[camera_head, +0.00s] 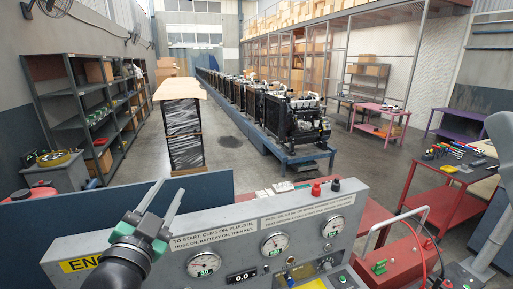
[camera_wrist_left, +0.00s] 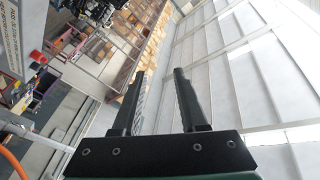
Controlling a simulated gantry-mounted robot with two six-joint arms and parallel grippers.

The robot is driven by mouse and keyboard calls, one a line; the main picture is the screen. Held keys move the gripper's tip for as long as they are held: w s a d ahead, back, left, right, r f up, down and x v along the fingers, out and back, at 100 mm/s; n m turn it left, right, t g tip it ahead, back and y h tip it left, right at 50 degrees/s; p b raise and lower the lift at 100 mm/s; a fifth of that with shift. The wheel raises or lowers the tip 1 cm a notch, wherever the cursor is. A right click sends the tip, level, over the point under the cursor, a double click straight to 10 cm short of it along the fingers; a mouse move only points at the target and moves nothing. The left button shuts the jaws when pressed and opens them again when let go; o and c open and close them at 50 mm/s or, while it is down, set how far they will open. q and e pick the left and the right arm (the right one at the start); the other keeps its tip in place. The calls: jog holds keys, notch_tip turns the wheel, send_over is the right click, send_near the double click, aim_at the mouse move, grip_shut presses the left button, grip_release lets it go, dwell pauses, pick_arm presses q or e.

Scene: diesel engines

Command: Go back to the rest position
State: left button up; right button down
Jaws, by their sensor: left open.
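My left gripper (camera_head: 162,203) is raised in front of the left part of the grey control panel (camera_head: 120,243) in the head view. Its two fingers point up and stand apart, with nothing between them. In the left wrist view the same gripper (camera_wrist_left: 158,72) has its dark fingers spread, with the wall and ceiling behind them. My right gripper is not in view; only a pale arm part shows at the right edge of the head view.
The panel carries several gauges (camera_head: 274,244), a display (camera_head: 241,276), and red and black knobs. A red bench (camera_head: 447,199) with tools stands at the right. A row of engines (camera_head: 303,122) sits on a blue stand behind. Shelves (camera_head: 71,97) line the left wall.

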pick_arm(q)
jog(key=s+r+n+t+h, duration=0.1)
jog(key=s+r+n+t, duration=0.6)
jog(key=s+r, duration=1.2)
jog(key=s+t, duration=0.1)
jog(key=s, duration=0.2)
jog(key=shift+w, duration=0.1)
dwell(0.5)
